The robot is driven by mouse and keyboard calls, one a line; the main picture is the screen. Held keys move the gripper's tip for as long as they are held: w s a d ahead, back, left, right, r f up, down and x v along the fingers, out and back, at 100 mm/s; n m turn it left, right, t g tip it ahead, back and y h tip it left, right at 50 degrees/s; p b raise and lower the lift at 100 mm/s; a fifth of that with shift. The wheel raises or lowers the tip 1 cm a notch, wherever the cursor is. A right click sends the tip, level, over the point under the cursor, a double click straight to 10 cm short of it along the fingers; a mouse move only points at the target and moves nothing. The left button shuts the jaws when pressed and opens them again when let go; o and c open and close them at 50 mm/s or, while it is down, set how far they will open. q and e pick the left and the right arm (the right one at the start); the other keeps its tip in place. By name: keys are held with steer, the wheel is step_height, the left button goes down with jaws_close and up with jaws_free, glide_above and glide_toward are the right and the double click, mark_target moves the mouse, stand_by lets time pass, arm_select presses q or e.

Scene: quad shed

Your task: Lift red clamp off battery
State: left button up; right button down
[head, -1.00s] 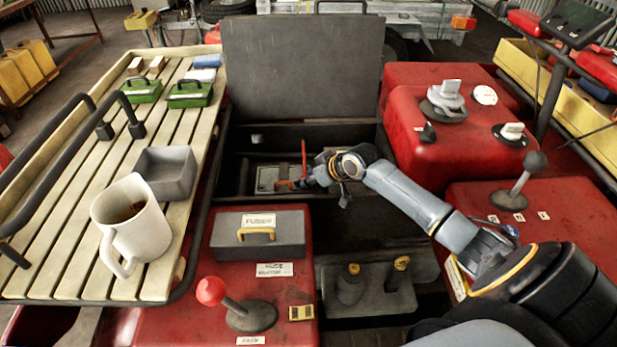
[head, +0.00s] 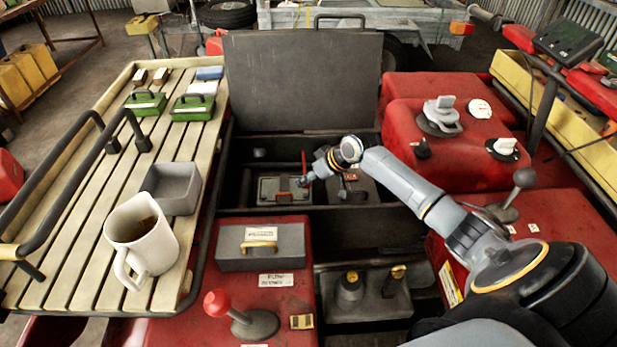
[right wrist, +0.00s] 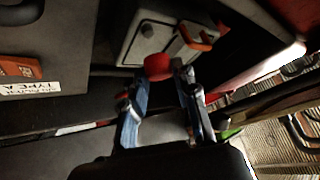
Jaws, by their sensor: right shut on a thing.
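The red clamp (head: 304,164) shows in the head view as a thin upright red piece at my right gripper (head: 306,181). In the right wrist view its rounded red end (right wrist: 158,66) sits between the fingertips of the right gripper (right wrist: 160,84), which is shut on it. The battery (head: 270,187) is a grey box in the open compartment, left of and below the gripper. It also shows beyond the fingertips in the right wrist view (right wrist: 140,42). An orange-red piece (head: 284,198) lies on its front edge. Whether the clamp still touches the battery is hard to tell. My left gripper is out of view.
The raised dark lid (head: 300,80) stands behind the compartment. A grey fuse box (head: 262,243) stands in front, and red housings (head: 450,140) stand to the right. A slatted rack (head: 75,215) on the left holds a mug (head: 142,240) and a grey tray (head: 172,188).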

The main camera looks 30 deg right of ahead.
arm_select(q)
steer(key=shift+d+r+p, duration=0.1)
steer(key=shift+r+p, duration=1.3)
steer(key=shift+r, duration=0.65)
arm_select(e)
steer(key=w+d+r+g+y, duration=0.1)
steer(key=w+d+r+g, duration=0.1)
steer(key=r, duration=0.7)
steer(key=shift+w+d+m, duration=0.4)
steer(key=shift+w+d, duration=0.1)
steer(key=shift+w, duration=0.85)
steer(key=c, duration=1.3)
jaws_free()
steer(key=shift+w+f, duration=0.1)
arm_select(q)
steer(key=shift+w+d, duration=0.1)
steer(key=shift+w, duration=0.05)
arm_select(e)
steer(key=shift+w+f+g, duration=0.1)
steer(key=shift+f+g, duration=0.15)
steer(key=shift+g, duration=0.05)
steer(key=v, duration=1.2)
steer(key=shift+d, duration=0.2)
